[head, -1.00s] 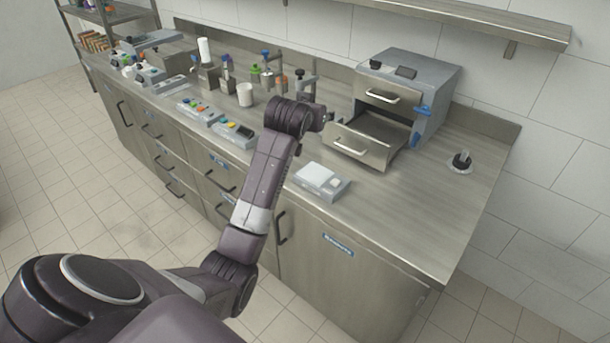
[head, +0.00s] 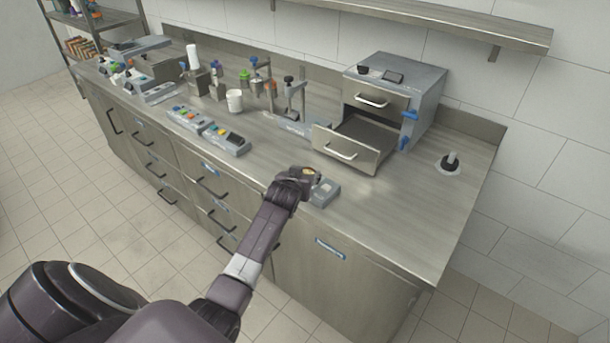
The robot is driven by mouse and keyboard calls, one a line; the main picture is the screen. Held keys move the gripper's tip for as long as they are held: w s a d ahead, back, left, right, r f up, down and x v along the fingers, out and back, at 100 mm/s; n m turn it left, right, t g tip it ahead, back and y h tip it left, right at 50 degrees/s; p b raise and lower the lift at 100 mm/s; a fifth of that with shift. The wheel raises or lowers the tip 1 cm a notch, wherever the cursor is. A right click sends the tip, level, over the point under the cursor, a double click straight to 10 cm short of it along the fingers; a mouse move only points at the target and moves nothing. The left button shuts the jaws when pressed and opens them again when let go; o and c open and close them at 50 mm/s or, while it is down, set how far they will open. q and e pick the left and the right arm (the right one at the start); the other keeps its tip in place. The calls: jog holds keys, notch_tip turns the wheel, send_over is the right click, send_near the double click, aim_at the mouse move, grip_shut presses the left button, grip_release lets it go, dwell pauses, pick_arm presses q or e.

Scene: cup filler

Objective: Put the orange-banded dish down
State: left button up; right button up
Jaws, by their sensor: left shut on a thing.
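My left gripper (head: 311,174) is at the end of the dark arm that comes in from the lower left. It is over the small grey device with a pale top (head: 326,192) near the counter's front edge. A small tan-orange patch of the dish (head: 310,170) shows at the gripper, which is shut on it. The wrist hides most of the dish and part of the device. I cannot tell whether the dish touches the device. My right gripper is not in view.
A grey cabinet (head: 418,85) with an open lower drawer (head: 345,150) stands behind the gripper. Two button panels (head: 228,140), a white cup (head: 234,100) and several stands are to the left.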

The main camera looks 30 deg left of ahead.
pick_arm(q)
jog(key=shift+f, duration=0.35)
jog(key=shift+f, duration=0.1)
jog(key=o, duration=1)
jog(key=v, duration=1.2)
jog(key=shift+b, duration=0.35)
